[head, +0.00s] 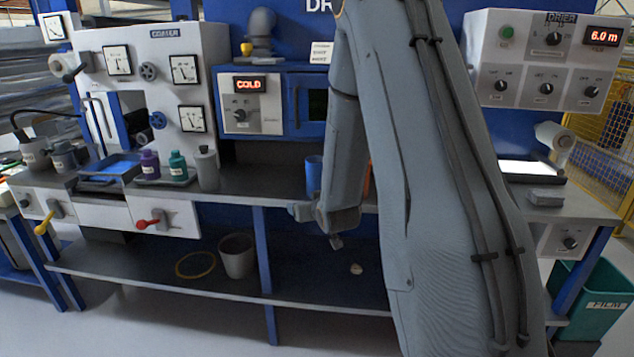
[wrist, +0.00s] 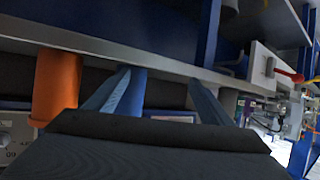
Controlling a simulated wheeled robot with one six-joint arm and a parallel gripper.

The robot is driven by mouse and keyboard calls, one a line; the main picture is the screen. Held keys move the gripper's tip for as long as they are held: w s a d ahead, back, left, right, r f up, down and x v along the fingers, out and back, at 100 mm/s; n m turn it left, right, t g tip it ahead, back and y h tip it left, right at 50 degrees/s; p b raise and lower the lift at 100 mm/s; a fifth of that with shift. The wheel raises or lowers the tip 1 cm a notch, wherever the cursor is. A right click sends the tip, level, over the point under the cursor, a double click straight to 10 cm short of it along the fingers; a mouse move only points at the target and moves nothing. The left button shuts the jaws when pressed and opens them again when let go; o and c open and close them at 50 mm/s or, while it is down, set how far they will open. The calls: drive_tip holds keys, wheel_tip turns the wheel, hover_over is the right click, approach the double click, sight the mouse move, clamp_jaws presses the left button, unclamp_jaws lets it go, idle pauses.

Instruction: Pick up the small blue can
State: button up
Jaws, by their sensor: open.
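The small blue can (head: 314,175) stands on the workbench in the head view, left of my arm. In the wrist view, which is upside down, the blue can (wrist: 134,92) shows just inside the left finger and partly behind it. My gripper (wrist: 158,88) is open, with nothing visibly held; the can lies ahead of the fingers, nearer the left one. Whether the finger touches it I cannot tell. In the head view my gripper (head: 318,218) is low in front of the bench edge, mostly hidden by my own wrist.
An orange can (wrist: 56,85) stands beside the blue one; my arm hides most of it in the head view. Purple (head: 149,165) and green (head: 178,166) bottles stand farther left. The bench edge (head: 250,199) runs above a lower shelf with a pot (head: 237,257).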

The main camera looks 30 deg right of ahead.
sight(320, 182)
drive_tip(key=w+d+t, duration=0.1)
drive_tip(key=d+t, duration=0.1)
drive_tip(key=d, duration=0.1)
drive_tip(key=w+d+r+t+h, duration=0.1)
drive_tip(key=d, duration=0.1)
drive_tip(key=shift+w+d+t, duration=0.15)
drive_tip(key=shift+w+t, duration=0.15)
drive_tip(key=shift+t, duration=0.1)
drive_tip(key=shift+w+d+r+m+t, duration=0.1)
drive_tip(key=shift+d+r+m+t, duration=0.25)
drive_tip(key=shift+d, duration=0.2)
drive_tip(key=shift+t, duration=0.25)
drive_tip(key=w, duration=0.2)
drive_tip(key=w+p, duration=0.1)
drive_tip(key=w, duration=0.1)
drive_tip(key=w+d+r, duration=0.1)
drive_tip(key=w, duration=0.1)
drive_tip(key=shift+w, duration=0.15)
drive_tip(key=shift+w+d+p, duration=0.2)
drive_tip(key=shift+w+p, duration=0.1)
drive_tip(key=shift+w, duration=0.35)
drive_tip(key=shift+c, duration=0.4)
drive_tip(key=c, duration=1.4)
